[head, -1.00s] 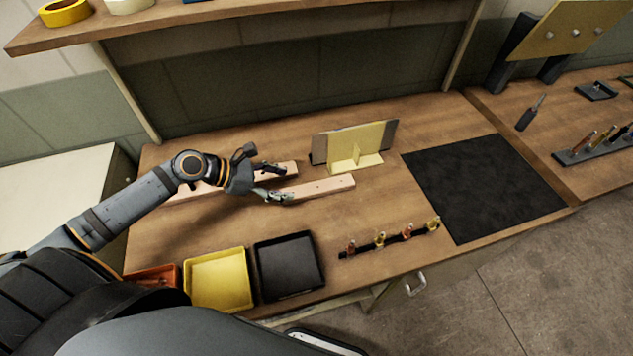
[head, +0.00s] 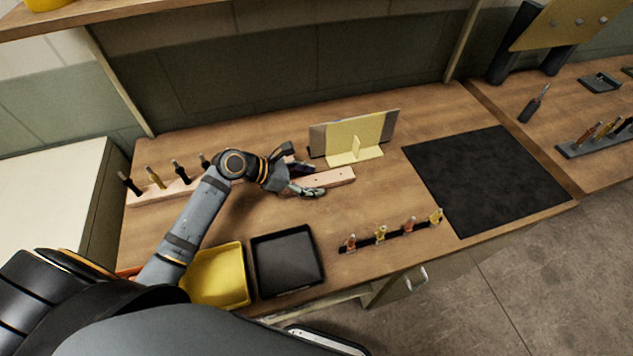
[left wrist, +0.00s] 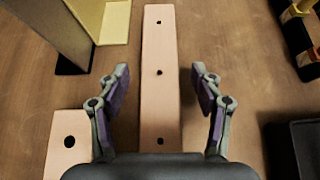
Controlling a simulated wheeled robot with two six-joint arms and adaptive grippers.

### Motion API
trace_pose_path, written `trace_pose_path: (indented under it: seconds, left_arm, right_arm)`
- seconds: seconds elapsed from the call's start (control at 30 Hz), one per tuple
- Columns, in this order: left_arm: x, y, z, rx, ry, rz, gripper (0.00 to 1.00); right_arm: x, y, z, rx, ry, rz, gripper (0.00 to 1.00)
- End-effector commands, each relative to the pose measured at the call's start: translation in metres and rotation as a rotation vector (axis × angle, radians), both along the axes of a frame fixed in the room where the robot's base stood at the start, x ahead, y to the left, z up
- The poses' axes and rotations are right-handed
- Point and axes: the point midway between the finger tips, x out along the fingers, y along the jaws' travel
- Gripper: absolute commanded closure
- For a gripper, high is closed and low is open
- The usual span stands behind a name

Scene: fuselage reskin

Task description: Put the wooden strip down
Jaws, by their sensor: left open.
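The wooden strip (head: 335,177), pale with dark holes, lies flat on the workbench in front of the yellow and grey bracket. In the left wrist view the strip (left wrist: 159,100) runs lengthwise between the fingers of my left gripper (left wrist: 161,80). A gap shows on each side, so the fingers are open and apart from it. In the head view my left gripper (head: 312,180) is over the strip's left part and hides it. My right gripper is not in view.
A second wooden piece (head: 150,195) with several upright tools stands at the left. The bracket (head: 355,138) stands just behind the strip. Yellow (head: 218,275) and black (head: 287,262) trays and a tool rack (head: 395,236) are in front. A black mat (head: 485,185) lies clear at the right.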

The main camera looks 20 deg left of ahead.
Motion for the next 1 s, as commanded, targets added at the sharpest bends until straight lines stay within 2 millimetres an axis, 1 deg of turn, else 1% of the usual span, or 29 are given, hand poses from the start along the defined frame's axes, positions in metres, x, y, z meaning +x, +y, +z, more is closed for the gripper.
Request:
trace_pose_path:
  seconds: [0.1, 0.27, 0.37, 0.7, 0.73, 1.0]
  left_arm:
    - [0.0021, -0.0037, -0.0021, 0.0, 0.0, -0.001, 0.34]
    - [0.002, -0.0033, -0.0024, 0.001, 0.0, -0.002, 0.34]
    - [0.0019, -0.0032, -0.0024, 0.002, -0.001, -0.001, 0.46]
    - [0.0018, -0.003, -0.0024, 0.001, 0.0, -0.001, 0.92]
    - [0.002, -0.0031, -0.0021, 0.002, -0.001, -0.001, 0.95]
    - [0.002, -0.0029, 0.0002, 0.002, -0.001, -0.002, 0.95]
  right_arm:
    - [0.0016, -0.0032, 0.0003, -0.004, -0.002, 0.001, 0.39]
    - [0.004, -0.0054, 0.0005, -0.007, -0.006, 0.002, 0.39]
    - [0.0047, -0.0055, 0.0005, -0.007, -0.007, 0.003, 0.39]
    - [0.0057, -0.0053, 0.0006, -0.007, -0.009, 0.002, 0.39]
    - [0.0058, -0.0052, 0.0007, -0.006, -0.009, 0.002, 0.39]
    - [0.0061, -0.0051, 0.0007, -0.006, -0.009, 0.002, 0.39]
